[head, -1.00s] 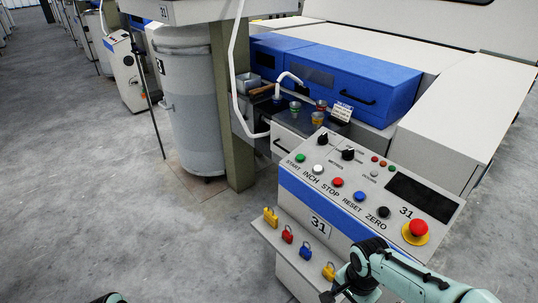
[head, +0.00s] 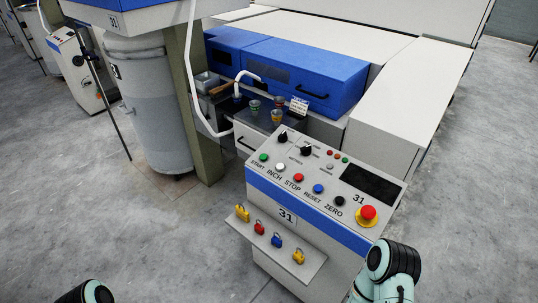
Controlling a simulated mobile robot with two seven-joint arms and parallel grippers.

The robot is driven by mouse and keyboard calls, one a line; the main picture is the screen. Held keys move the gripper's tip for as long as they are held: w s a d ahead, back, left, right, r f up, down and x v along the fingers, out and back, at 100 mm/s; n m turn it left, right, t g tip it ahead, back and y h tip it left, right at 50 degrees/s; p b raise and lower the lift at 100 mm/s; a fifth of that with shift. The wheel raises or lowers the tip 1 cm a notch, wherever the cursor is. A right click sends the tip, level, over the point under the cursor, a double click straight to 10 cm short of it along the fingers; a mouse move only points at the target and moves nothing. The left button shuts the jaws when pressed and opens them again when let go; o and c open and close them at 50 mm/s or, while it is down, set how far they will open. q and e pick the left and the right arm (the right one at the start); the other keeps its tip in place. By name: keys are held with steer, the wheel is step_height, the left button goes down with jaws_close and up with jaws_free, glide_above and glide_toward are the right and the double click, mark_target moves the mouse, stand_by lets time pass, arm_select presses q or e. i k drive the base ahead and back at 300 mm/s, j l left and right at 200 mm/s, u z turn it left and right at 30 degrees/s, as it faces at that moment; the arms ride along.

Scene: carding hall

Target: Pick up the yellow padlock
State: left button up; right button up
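Two yellow padlock-like things lie on the small shelf (head: 262,256) at the front of the control console. One yellow padlock (head: 242,212) is at the shelf's left end and looks larger. The other yellow padlock (head: 298,257) is at the right end. Between them are a red padlock (head: 259,228) and a blue padlock (head: 276,241). My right arm shows at the lower right, right of the shelf, with its gripper out of view. A bit of my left arm shows at the lower left edge, and its gripper is not visible.
The console's sloped panel (head: 265,173) with coloured buttons and a red emergency knob (head: 368,213) rises behind the shelf. A blue-covered machine (head: 330,73) and a grey can (head: 150,110) stand farther back.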

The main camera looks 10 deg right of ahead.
mark_target(298, 257)
steer(key=i+j, duration=0.15)
steer(key=i, duration=0.15)
steer(key=i+j, duration=0.2)
steer(key=i+z, duration=0.1)
steer(key=z, duration=0.35)
steer(key=j+z, duration=0.1)
steer(key=z, duration=0.3)
steer(key=i+j+z, duration=0.1)
steer(key=z, duration=0.35)
